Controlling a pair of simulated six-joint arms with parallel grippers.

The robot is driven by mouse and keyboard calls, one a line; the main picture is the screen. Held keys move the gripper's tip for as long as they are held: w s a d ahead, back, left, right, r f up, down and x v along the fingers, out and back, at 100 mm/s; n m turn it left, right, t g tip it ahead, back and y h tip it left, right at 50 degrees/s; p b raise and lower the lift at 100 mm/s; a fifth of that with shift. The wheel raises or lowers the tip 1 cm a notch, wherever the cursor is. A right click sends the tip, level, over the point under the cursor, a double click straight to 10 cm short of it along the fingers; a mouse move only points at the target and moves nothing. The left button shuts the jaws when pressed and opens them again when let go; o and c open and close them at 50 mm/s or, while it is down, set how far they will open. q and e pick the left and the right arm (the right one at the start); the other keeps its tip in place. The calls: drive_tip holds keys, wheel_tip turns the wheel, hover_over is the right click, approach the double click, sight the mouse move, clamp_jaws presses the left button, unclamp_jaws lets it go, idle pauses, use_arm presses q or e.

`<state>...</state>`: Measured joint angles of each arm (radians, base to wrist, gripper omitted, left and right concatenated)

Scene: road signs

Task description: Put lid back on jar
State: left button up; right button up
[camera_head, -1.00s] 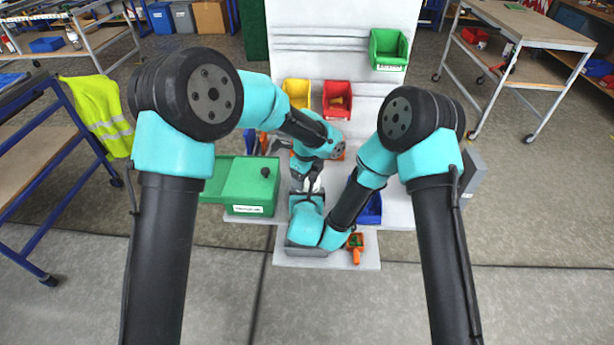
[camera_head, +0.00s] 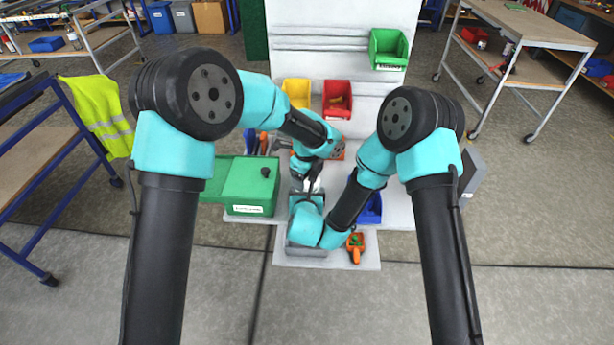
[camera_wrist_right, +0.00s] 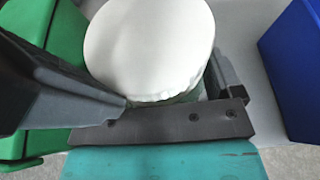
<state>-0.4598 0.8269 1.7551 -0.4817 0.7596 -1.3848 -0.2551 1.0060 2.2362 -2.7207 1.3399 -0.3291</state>
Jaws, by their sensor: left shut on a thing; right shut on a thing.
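A white round lid (camera_wrist_right: 150,45) fills the upper middle of the right wrist view. A strip of pale greenish jar (camera_wrist_right: 180,98) shows just under its edge; whether the lid is seated cannot be told. My right gripper (camera_wrist_right: 175,85) is shut around the jar, with dark finger parts at both sides. In the head view my left gripper (camera_head: 312,178) points down from above, meeting my right gripper (camera_head: 308,193) over the white bench. A small white patch shows between them. The left gripper is closed, apparently on the lid; its fingertips are mostly hidden.
A green box (camera_head: 250,190) with a dark knob stands left of the grippers, and a blue bin (camera_head: 371,208) stands close on the right. Yellow (camera_head: 297,90) and red (camera_head: 337,98) bins are behind. An orange tool (camera_head: 355,250) lies at the front right of the bench.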

use_arm(q)
drive_tip(key=shift+s+a+f, duration=0.2)
drive_tip(key=shift+s+f, duration=0.25)
drive_tip(key=shift+f, duration=0.25)
use_arm(e)
drive_tip(key=shift+w+a+r, duration=0.1)
drive_tip(key=shift+w+r, duration=0.2)
drive_tip(key=shift+r, duration=0.35)
use_arm(q)
drive_tip(key=shift+s+r, duration=0.15)
drive_tip(key=shift+r, duration=0.05)
use_arm(e)
drive_tip(key=shift+d+f, duration=0.1)
drive_tip(key=shift+d, duration=0.2)
use_arm(q)
drive_tip(key=shift+f, duration=0.5)
use_arm(e)
drive_tip(key=shift+a, duration=0.15)
idle(0.7)
use_arm(q)
drive_tip(key=o, duration=0.6)
drive_tip(key=shift+o, duration=0.2)
drive_tip(key=shift+r, duration=2.2)
use_arm(e)
drive_tip(key=shift+f, duration=0.2)
use_arm(q)
drive_tip(key=shift+c, duration=0.3)
